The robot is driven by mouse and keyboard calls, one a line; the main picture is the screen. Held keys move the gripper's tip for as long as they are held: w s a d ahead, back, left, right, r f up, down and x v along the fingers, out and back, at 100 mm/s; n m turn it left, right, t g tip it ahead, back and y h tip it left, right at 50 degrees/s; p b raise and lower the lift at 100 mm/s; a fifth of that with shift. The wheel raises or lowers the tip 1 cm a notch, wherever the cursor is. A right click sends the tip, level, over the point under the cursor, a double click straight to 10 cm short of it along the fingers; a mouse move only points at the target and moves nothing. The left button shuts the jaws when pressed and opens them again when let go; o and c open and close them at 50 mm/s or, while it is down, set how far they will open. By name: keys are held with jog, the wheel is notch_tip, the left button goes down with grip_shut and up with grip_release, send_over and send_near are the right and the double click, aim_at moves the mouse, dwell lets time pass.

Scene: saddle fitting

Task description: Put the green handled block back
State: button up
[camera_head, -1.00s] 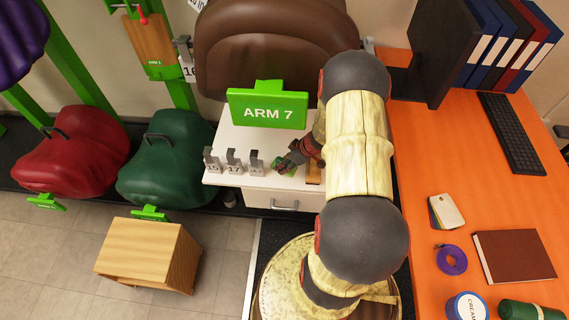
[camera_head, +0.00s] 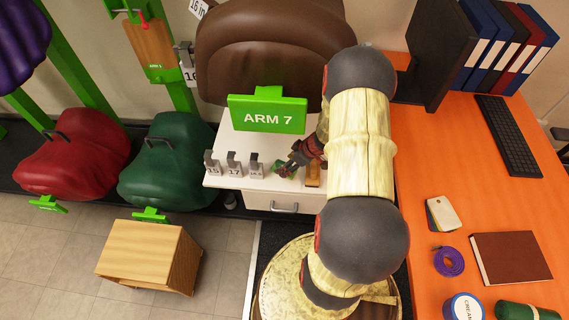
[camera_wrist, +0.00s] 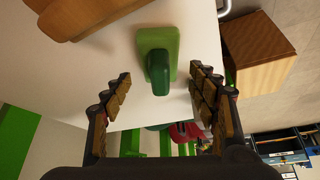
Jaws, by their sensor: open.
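The green handled block (camera_wrist: 171,42) lies on the white cabinet top, with its darker green handle facing the wrist camera. In the head view only a small green part of it (camera_head: 280,168) shows beside my gripper (camera_head: 291,164). My gripper (camera_wrist: 160,76) is open. In the wrist view its fingers stand on either side of the handle, with gaps on both sides. I cannot tell how far the fingertips are from the block's surface.
Metal numbered pieces (camera_head: 232,165) stand left on the white cabinet top (camera_head: 228,182). A wooden block (camera_head: 313,177) lies close right of my gripper. The green ARM 7 sign (camera_head: 267,115) rises behind. An orange desk (camera_head: 415,155) borders the right side.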

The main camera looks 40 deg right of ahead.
jog(key=p+v, duration=0.2)
jog(key=v, duration=0.3)
dwell(0.6)
